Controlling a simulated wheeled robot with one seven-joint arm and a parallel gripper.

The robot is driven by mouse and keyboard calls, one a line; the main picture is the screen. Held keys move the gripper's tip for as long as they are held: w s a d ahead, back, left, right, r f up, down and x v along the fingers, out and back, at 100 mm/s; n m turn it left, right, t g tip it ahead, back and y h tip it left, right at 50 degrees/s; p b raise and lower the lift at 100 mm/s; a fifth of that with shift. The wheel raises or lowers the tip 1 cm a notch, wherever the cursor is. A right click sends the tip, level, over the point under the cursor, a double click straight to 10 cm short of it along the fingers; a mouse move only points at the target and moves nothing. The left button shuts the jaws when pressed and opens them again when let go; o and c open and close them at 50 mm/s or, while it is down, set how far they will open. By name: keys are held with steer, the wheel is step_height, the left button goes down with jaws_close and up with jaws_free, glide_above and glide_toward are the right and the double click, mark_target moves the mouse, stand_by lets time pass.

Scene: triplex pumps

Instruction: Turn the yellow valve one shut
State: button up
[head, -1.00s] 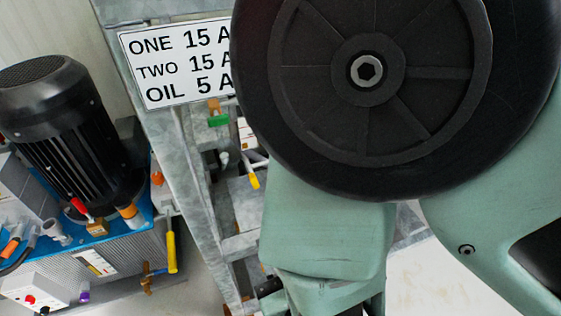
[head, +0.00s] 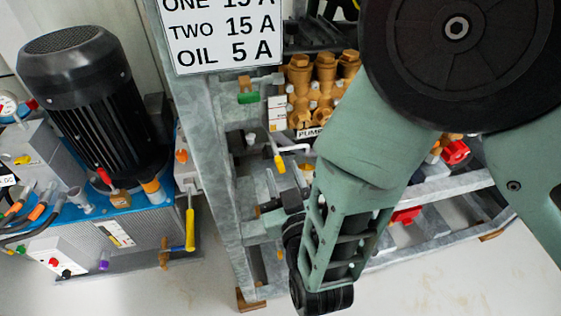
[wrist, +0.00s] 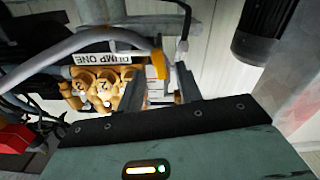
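A small yellow valve handle (head: 280,163) hangs on the frame below and left of the brass pump with the "PUMP" label. In the wrist view a yellow handle (wrist: 158,66), seemingly the same one, shows beside the "PUMP ONE" label (wrist: 101,59). My gripper (wrist: 159,84) is open, with its two dark fingers apart. The yellow handle appears beyond the gap between them; I cannot tell how far away, and I see no contact. In the head view my arm's lower links hang right of the handle, and the fingers are hard to make out.
A green handle (head: 248,97) sits above left on the frame. A longer yellow handle (head: 190,228) hangs on the oil unit below the black motor (head: 92,110). Grey frame posts (head: 205,150) stand close by. A grey hose (wrist: 60,45) crosses the wrist view.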

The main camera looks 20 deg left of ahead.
mark_target(281, 166)
steer(key=shift+x, duration=1.95)
jaws_close()
steer(key=shift+d+m+b, duration=0.1)
steer(key=shift+m+b, duration=0.6)
steer(key=shift+m, duration=0.4)
jaws_free()
